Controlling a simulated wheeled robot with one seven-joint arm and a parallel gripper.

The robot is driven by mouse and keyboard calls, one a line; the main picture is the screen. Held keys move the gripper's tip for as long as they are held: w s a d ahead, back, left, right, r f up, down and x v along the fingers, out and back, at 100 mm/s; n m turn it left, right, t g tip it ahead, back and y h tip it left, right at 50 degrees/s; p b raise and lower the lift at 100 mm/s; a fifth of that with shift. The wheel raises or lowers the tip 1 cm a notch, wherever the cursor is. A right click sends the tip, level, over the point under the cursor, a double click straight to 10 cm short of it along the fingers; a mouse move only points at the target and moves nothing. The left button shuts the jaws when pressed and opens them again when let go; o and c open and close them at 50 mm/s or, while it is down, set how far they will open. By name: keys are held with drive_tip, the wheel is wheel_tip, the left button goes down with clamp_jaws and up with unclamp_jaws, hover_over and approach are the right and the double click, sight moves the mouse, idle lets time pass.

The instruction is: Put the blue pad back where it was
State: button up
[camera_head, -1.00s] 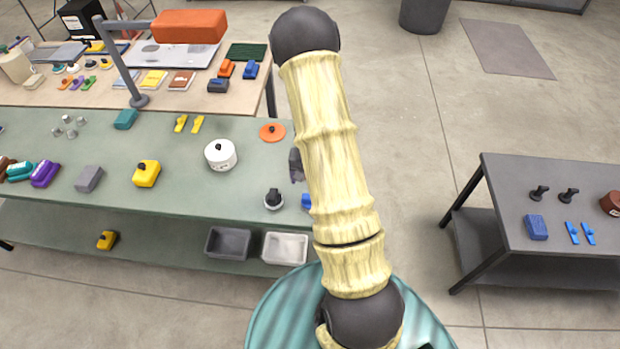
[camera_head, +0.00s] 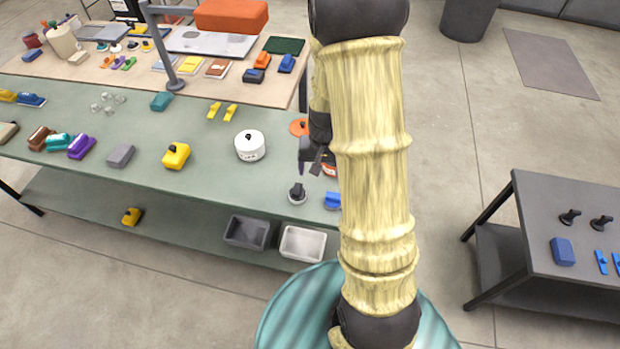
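A blue block-like pad (camera_head: 563,251) lies on the dark table at the right. Another blue item (camera_head: 332,200) sits at the front right edge of the green bench, partly hidden by my arm; I cannot tell which of the two the task means. My gripper (camera_head: 311,168) hangs over the right end of the green bench, just above and left of that second blue item. Its dark fingers are small and partly behind my arm, so I cannot tell whether they are open or hold anything.
The green bench (camera_head: 210,185) holds a white pot (camera_head: 250,146), a yellow block (camera_head: 176,156) and a dark-knobbed round item (camera_head: 297,194). Grey (camera_head: 247,232) and white (camera_head: 303,243) bins sit on its lower shelf. Open floor separates the bench from the dark table (camera_head: 565,290).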

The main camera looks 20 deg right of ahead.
drive_tip(key=s+a+r+n+t, duration=0.1)
drive_tip(key=s+a+r+n, duration=0.3)
drive_tip(key=s+a+r, duration=0.3)
wheel_tip(320, 180, up, 4)
drive_tip(key=s, duration=0.3)
drive_tip(key=shift+f+t, duration=0.15)
drive_tip(key=shift+t, duration=0.15)
drive_tip(key=shift+w+a, duration=0.1)
drive_tip(key=shift+f, duration=0.1)
drive_tip(key=b+x, duration=0.3)
drive_tip(key=shift+s+f, duration=0.2)
drive_tip(key=shift+s, duration=0.2)
